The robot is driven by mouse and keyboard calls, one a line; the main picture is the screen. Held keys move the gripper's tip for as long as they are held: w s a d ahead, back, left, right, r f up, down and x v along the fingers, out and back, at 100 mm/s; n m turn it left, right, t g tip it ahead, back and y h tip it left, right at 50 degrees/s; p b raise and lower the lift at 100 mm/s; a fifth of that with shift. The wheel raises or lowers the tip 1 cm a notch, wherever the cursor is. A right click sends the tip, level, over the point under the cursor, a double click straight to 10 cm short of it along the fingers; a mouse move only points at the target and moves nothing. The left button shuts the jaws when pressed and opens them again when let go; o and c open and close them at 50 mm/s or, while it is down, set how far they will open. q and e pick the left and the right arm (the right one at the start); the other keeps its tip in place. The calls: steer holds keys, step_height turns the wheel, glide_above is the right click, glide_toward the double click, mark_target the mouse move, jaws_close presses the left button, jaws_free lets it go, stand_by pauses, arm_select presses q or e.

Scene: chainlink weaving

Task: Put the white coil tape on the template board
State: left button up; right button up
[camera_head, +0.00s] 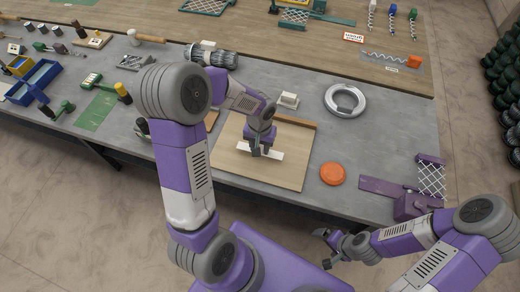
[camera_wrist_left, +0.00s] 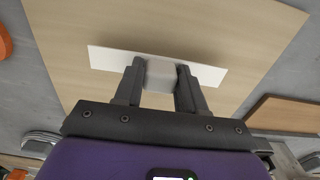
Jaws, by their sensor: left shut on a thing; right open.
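The white coil tape (camera_head: 275,155) shows as a flat white strip over the middle of the light wooden template board (camera_head: 230,165). In the left wrist view the strip (camera_wrist_left: 108,59) has a pale grey block at its middle. My left gripper (camera_head: 259,150) points down and is shut on that block; its fingers (camera_wrist_left: 160,85) press on both sides. The strip lies on the board or just above it; I cannot tell which. My right gripper (camera_head: 324,240) is open and empty, off the table's front edge.
An orange disc (camera_head: 333,174) lies right of the board, a silver ring coil (camera_head: 345,100) behind it. A small white block (camera_head: 289,100) stands behind the board's brown rail (camera_head: 290,120). A purple fixture with mesh (camera_head: 430,180) is at the right.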

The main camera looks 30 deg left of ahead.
arm_select(q)
step_height(320, 180, down, 2)
steer(key=shift+f, duration=0.25)
steer(key=shift+f+b, duration=0.15)
steer(key=shift+b, duration=0.2)
steer(key=o, duration=1)
